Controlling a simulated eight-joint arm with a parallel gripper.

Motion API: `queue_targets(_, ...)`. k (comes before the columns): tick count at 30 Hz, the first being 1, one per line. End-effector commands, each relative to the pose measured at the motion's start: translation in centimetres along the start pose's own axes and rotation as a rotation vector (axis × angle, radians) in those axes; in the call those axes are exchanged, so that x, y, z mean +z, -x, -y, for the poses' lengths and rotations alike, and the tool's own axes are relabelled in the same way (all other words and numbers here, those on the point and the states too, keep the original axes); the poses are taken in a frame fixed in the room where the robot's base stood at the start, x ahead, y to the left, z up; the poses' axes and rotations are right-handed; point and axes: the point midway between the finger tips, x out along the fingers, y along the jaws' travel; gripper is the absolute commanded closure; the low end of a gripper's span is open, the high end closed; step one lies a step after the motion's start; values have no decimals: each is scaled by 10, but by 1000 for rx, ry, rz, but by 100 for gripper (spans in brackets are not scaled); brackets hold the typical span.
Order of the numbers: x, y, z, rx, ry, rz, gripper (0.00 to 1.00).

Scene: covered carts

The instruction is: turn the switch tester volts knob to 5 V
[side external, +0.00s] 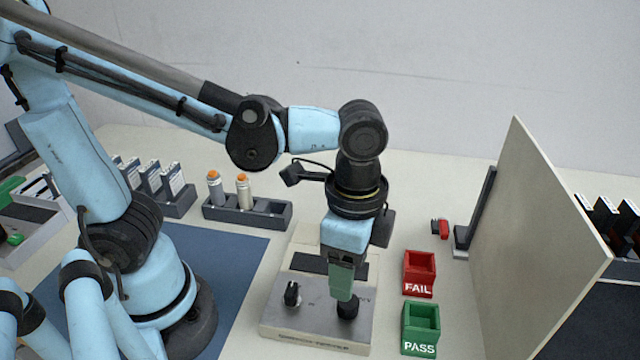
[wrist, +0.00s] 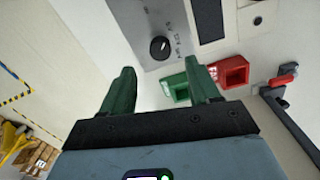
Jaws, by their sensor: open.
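The switch tester (side external: 315,331) is a pale grey box with a dark display and two black knobs on top. The left knob (side external: 292,294) stands clear. The right knob (side external: 348,307) is partly hidden by my gripper (side external: 343,296), whose green fingers point down over it. In the wrist view, my gripper (wrist: 160,68) is open and empty, its fingers spread wide. A black knob (wrist: 160,48) shows beyond the gap between the tips, with a pale pointer mark towards the upper right. Small markings around it are too blurred to read. I cannot tell whether the fingers touch it.
A red FAIL bin (side external: 419,274) and a green PASS bin (side external: 420,328) stand right of the tester. A tall beige panel (side external: 535,240) rises further right. A dark rack (side external: 247,211) with two orange-topped cylinders stands behind left. A blue mat (side external: 232,262) lies left.

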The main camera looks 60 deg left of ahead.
Motion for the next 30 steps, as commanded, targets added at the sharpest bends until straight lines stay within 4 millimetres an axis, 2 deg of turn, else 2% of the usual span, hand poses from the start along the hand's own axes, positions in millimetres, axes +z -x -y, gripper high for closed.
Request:
queue_targets(6,1,30,0,0,0,0,39)
queue_targets(12,0,46,0,0,0,0,39)
queue_targets(26,0,52,0,0,3,-1,39)
queue_targets(30,8,48,14,-24,97,-53,39)
